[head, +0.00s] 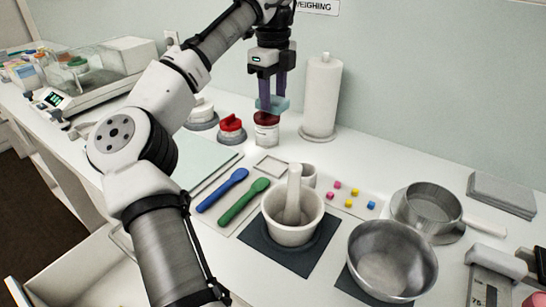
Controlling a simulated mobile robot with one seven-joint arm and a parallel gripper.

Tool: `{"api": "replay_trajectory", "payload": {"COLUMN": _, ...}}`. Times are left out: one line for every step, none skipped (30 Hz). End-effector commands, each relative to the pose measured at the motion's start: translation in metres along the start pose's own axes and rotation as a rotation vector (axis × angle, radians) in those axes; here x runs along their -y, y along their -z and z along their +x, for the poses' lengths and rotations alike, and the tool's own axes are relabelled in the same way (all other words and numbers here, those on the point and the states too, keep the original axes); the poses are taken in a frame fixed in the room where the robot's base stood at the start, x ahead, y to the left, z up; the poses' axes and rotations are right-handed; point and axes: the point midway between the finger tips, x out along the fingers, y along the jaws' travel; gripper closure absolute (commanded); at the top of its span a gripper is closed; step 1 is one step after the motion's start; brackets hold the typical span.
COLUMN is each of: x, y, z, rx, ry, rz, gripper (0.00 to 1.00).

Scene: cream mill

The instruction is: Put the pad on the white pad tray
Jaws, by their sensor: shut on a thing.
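My gripper (272,96) points straight down at the upper middle of the head view. Its two purple fingers are shut on a small light-blue pad (273,105). The pad is held in the air, overlapping the top of a red-lidded jar (266,131) in the picture; I cannot tell how far it is above or in front of it. A small white square tray with a raised rim (269,166), which looks like the white pad tray, lies flat on the bench, lower in the picture than the pad. No object shows on it.
A white paper roll (322,97) stands upright right of my gripper. A mortar with pestle (293,212), a blue spatula (222,190), a green spatula (244,200), several coloured cubes (348,203) and a steel bowl (392,260) are nearer. A red-topped item (231,127) stands left of the jar.

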Motion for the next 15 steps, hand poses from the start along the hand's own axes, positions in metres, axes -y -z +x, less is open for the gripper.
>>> {"api": "replay_trajectory", "payload": {"x": 0.000, "y": 0.000, "z": 0.021, "rx": -0.006, "ry": -0.002, "rz": 0.003, "gripper": 0.80}}
{"api": "replay_trajectory", "payload": {"x": 0.000, "y": 0.000, "z": 0.029, "rx": -0.005, "ry": -0.002, "rz": 0.003, "gripper": 0.80}}
{"api": "replay_trajectory", "payload": {"x": 0.000, "y": 0.000, "z": 0.039, "rx": -0.006, "ry": -0.002, "rz": 0.003, "gripper": 0.80}}
{"api": "replay_trajectory", "payload": {"x": 0.000, "y": 0.000, "z": 0.047, "rx": -0.005, "ry": -0.002, "rz": 0.002, "gripper": 0.80}}
{"api": "replay_trajectory", "payload": {"x": 0.000, "y": 0.000, "z": 0.055, "rx": -0.005, "ry": -0.001, "rz": 0.001, "gripper": 0.80}}
{"api": "replay_trajectory", "payload": {"x": -0.001, "y": -0.001, "z": 0.062, "rx": -0.001, "ry": -0.001, "rz": -0.001, "gripper": 0.80}}
{"api": "replay_trajectory", "payload": {"x": -0.001, "y": -0.001, "z": 0.069, "rx": 0.001, "ry": -0.003, "rz": -0.002, "gripper": 0.80}}
{"api": "replay_trajectory", "payload": {"x": -0.001, "y": -0.001, "z": 0.077, "rx": 0.001, "ry": -0.002, "rz": -0.001, "gripper": 0.80}}
{"api": "replay_trajectory", "payload": {"x": -0.001, "y": -0.001, "z": 0.086, "rx": 0.001, "ry": -0.002, "rz": -0.002, "gripper": 0.80}}
{"api": "replay_trajectory", "payload": {"x": -0.001, "y": -0.001, "z": 0.092, "rx": 0.002, "ry": -0.002, "rz": -0.002, "gripper": 0.80}}
{"api": "replay_trajectory", "payload": {"x": -0.001, "y": -0.001, "z": 0.098, "rx": 0.002, "ry": -0.001, "rz": -0.002, "gripper": 0.80}}
{"api": "replay_trajectory", "payload": {"x": -0.001, "y": -0.001, "z": 0.105, "rx": 0.001, "ry": -0.002, "rz": -0.002, "gripper": 0.80}}
{"api": "replay_trajectory", "payload": {"x": -0.001, "y": 0.000, "z": 0.110, "rx": 0.001, "ry": -0.001, "rz": -0.002, "gripper": 0.80}}
{"api": "replay_trajectory", "payload": {"x": -0.001, "y": -0.001, "z": 0.113, "rx": 0.001, "ry": -0.001, "rz": -0.002, "gripper": 0.80}}
{"api": "replay_trajectory", "payload": {"x": -0.001, "y": -0.001, "z": 0.117, "rx": 0.000, "ry": 0.000, "rz": -0.003, "gripper": 0.80}}
